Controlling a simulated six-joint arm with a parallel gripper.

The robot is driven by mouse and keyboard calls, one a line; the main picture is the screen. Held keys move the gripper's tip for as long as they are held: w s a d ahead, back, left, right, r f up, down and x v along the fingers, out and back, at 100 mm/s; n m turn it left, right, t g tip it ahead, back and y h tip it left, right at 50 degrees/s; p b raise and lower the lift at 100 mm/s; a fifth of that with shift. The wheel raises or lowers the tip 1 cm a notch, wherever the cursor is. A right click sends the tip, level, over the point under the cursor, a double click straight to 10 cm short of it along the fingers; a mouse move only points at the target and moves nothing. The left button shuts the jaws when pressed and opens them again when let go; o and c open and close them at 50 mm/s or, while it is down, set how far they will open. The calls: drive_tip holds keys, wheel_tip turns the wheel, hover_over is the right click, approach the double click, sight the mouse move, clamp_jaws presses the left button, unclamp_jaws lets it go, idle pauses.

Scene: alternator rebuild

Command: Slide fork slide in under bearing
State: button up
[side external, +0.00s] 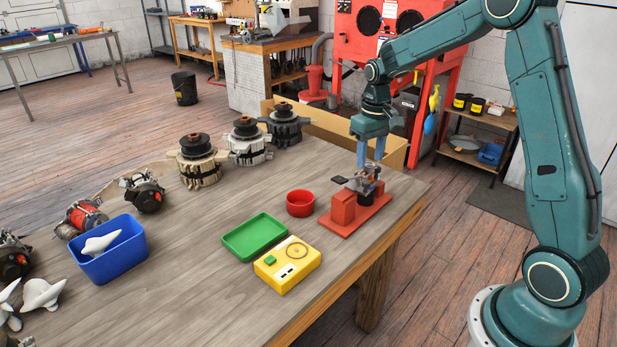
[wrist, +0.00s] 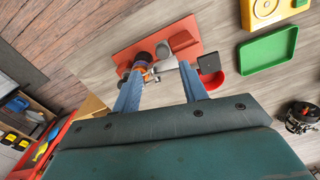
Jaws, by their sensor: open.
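A red press fixture (side external: 357,210) with upright blocks stands near the table's right edge; it also shows in the wrist view (wrist: 130,52). A small metal and dark assembly sits on it, probably with the bearing, but the bearing is hard to single out. A flat black tab (side external: 339,180), probably the end of the fork slide, sticks out at the assembly's left; it also shows in the wrist view (wrist: 208,63). I cannot tell how far the fork reaches under the bearing. My gripper (side external: 370,164) is open, its blue fingers apart over the assembly; it also shows in the wrist view (wrist: 160,84).
A red bowl (side external: 300,203), a green tray (side external: 254,237) and a yellow box (side external: 287,264) stand left of the fixture. A blue bin (side external: 110,252) and several alternator parts line the table's far side and left end. The middle of the table is clear.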

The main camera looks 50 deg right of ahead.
wheel_tip(320, 180, up, 8)
drive_tip(key=shift+f, duration=0.15)
idle(0.4)
drive_tip(key=s+a+r+n+t, duration=0.1)
drive_tip(key=s+a+r+t, duration=0.2)
drive_tip(key=s+a+r, duration=0.65)
drive_tip(key=s+a+f+t, duration=0.1)
drive_tip(key=s+a+f, duration=0.1)
drive_tip(key=s, duration=0.5)
drive_tip(key=s+a+f+n+t, duration=0.1)
drive_tip(key=s+a, duration=0.3)
drive_tip(key=s, duration=0.4)
drive_tip(key=shift+s+a+f+n+t, duration=0.25)
drive_tip(key=shift+s+f+n+t, duration=0.05)
drive_tip(key=shift+f, duration=0.15)
